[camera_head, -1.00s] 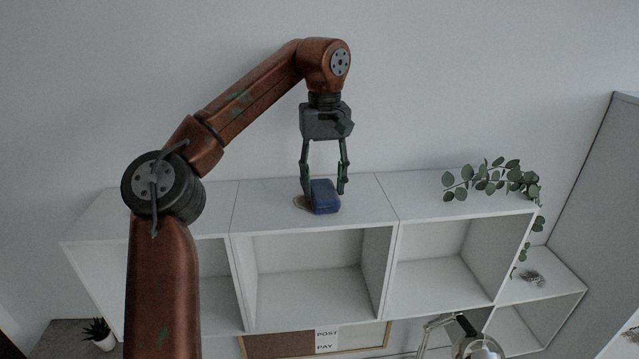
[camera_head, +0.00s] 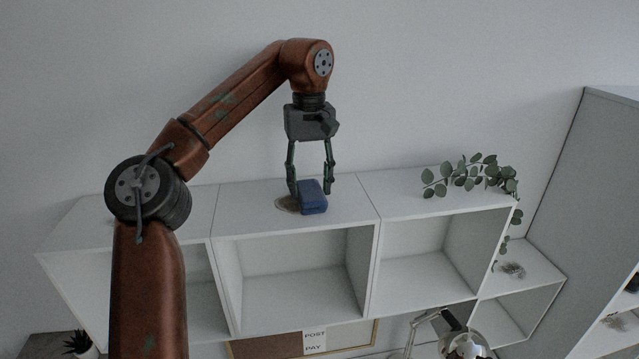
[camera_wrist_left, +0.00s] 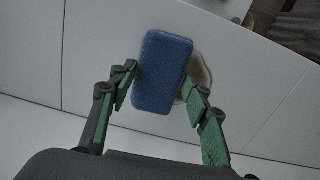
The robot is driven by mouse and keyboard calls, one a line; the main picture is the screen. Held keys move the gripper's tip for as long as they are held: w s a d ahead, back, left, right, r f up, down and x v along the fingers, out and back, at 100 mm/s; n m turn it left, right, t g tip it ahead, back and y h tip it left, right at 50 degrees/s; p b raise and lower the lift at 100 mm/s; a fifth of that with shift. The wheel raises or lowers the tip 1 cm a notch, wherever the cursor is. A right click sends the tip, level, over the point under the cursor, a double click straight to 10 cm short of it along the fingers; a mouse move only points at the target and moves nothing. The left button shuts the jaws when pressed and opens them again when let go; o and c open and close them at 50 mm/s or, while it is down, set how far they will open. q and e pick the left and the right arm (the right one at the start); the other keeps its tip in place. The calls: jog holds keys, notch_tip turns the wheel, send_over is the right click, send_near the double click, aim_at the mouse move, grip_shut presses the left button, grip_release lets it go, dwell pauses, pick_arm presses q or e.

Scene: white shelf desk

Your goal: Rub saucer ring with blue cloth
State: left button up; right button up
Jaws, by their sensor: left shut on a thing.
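The blue cloth (camera_head: 313,197), a thick rounded block, lies on the white shelf top near the front edge. My left gripper (camera_head: 310,190) points down and is shut on it; the wrist view also shows the cloth (camera_wrist_left: 162,72) between the green-padded fingers (camera_wrist_left: 162,88). The brownish saucer ring (camera_head: 286,203) shows just left of the cloth in the head view, partly covered by it. In the wrist view the ring (camera_wrist_left: 204,72) shows at the cloth's right side, partly behind a finger. My right gripper is in neither view.
The white shelf (camera_head: 230,196) has open compartments below its top. A trailing green plant (camera_head: 470,176) sits on the top at the right. A lamp (camera_head: 462,343) and a framed board (camera_head: 345,337) stand below. The wall is close behind the shelf.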

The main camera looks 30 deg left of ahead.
aim_at(319, 182)
pick_arm(q)
jog(key=shift+s+a, duration=0.8)
jog(key=shift+a, duration=0.25)
jog(key=shift+s+a, duration=0.8)
jog(key=shift+a, duration=0.2)
jog(key=shift+s+a+f, duration=0.1)
jog(key=shift+s+a, duration=1.05)
jog(key=shift+a, duration=0.2)
jog(key=shift+w+a, duration=0.45)
jog(key=shift+w, duration=0.3)
jog(key=shift+w+a, duration=0.45)
jog(key=shift+w+d, duration=1.2)
jog(key=shift+d, duration=0.3)
jog(key=shift+w+d, duration=1.15)
jog(key=shift+d, duration=0.2)
jog(key=shift+w+d, duration=1.15)
jog(key=shift+d, duration=0.2)
jog(key=shift+s+a, duration=1.15)
jog(key=shift+a, duration=0.25)
jog(key=shift+s+a, duration=1.15)
jog(key=shift+a, duration=0.2)
jog(key=shift+s+a, duration=1.35)
jog(key=shift+a, duration=0.15)
